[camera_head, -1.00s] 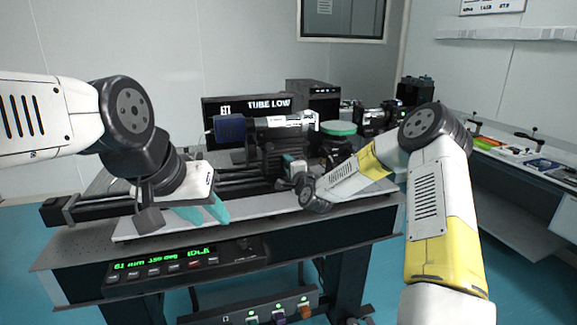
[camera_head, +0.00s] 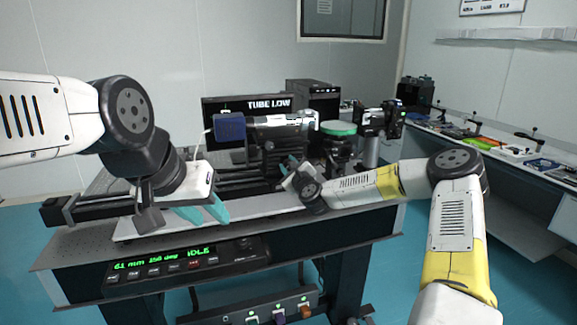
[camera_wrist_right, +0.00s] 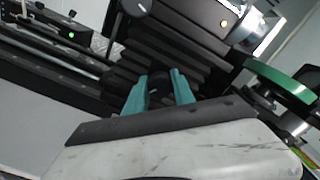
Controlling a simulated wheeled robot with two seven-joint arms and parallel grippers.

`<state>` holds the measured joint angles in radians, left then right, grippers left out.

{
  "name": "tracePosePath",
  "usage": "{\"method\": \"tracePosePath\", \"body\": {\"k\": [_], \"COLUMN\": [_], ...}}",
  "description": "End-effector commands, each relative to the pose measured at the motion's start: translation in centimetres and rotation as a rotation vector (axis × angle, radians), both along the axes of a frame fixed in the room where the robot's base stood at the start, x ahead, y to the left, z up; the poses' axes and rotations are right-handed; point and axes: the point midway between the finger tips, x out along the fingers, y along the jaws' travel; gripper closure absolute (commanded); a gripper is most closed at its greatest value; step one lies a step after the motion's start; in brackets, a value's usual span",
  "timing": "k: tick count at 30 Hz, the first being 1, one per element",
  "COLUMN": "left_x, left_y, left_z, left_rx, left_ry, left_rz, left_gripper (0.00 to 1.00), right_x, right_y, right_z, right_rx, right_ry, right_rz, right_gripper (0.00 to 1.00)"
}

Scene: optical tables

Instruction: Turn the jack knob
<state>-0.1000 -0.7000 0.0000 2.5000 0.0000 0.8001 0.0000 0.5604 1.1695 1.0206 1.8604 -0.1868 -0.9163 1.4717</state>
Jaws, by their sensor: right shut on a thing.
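The jack is a dark ribbed block (camera_head: 268,160) under the horizontal tube (camera_head: 280,121) on the optical table. In the right wrist view its folds (camera_wrist_right: 185,52) fill the upper middle. My right gripper (camera_head: 288,165) is low at the jack's front. In the wrist view its two teal fingers (camera_wrist_right: 158,90) stand either side of a small dark knob (camera_wrist_right: 157,84) and are shut on it; the fingers and jack body partly hide the knob. My left gripper (camera_head: 205,216) is open and empty over the table's front left, its teal fingers apart, away from the jack.
A monitor (camera_head: 222,104) reading "TUBE LOW" stands behind the tube. A green-topped round part (camera_head: 339,128) is right of the jack; it also shows in the wrist view (camera_wrist_right: 282,82). A side bench (camera_head: 500,158) is at right.

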Motion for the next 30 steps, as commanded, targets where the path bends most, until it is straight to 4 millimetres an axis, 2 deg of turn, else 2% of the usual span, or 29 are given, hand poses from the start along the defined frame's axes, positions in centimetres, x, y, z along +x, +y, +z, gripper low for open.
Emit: {"method": "tracePosePath", "body": {"k": [6, 15, 30], "left_x": [0.0, 0.0, 0.0], "left_y": [0.0, 0.0, 0.0], "left_z": [0.0, 0.0, 0.0], "left_rx": [0.0, 0.0, 0.0], "left_ry": [0.0, 0.0, 0.0], "left_rz": [0.0, 0.0, 0.0], "left_gripper": [0.64, 0.64, 0.64], "right_x": [-0.01, -0.02, -0.03], "right_y": [-0.09, -0.07, 0.0], "right_z": [-0.22, -0.18, -0.16], "right_rx": [0.185, 0.364, 0.453], "right_ry": [0.065, 0.121, 0.151], "right_rz": [-0.001, -0.002, 0.0], "right_gripper": [1.0, 1.0, 1.0]}}
